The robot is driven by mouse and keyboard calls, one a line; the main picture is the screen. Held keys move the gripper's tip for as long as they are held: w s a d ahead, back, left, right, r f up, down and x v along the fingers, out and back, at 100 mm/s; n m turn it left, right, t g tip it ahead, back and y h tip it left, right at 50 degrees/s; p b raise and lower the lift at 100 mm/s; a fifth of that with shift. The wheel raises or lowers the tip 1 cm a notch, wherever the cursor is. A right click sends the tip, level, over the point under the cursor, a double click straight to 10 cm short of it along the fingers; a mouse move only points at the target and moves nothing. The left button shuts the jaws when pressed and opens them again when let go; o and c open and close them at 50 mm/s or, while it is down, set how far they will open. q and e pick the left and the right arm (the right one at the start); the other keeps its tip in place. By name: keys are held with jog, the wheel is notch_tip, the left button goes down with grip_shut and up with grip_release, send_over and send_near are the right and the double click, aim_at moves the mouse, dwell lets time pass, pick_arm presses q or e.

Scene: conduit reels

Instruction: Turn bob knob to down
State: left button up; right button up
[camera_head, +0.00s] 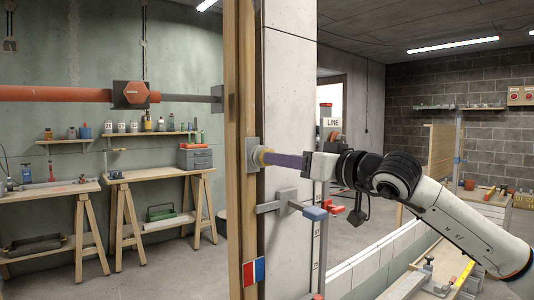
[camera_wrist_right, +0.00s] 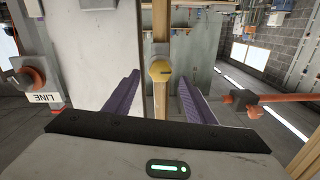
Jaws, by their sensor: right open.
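A small round yellow knob (camera_head: 261,157) sits on a grey plate (camera_head: 251,152) on the wooden post, left of centre in the head view. In the right wrist view the yellow knob (camera_wrist_right: 159,71) faces me, with a dark mark across its right part. My right gripper (camera_head: 272,159), with purple fingers, comes in from the right and points at the knob. In the wrist view its fingers stand open on both sides of the knob, with gaps visible. Whether the fingertips reach past the knob's face is hard to tell. My left gripper is not in view.
A red-topped device labelled LINE (camera_head: 331,122) stands behind my right gripper. Workbenches (camera_head: 155,174) stand at the left wall, and an orange pipe (camera_head: 55,94) runs above them.

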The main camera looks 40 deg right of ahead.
jog(key=shift+w+a+p, duration=0.2)
jog(key=shift+w+p, duration=0.2)
jog(key=shift+w, duration=1.35)
jog(key=shift+w+a+p, duration=0.2)
jog(key=shift+w+p, duration=0.2)
jog(key=shift+w, duration=1.3)
jog(key=shift+c, duration=0.4)
jog(key=c, duration=0.9)
jog(key=shift+c, duration=0.2)
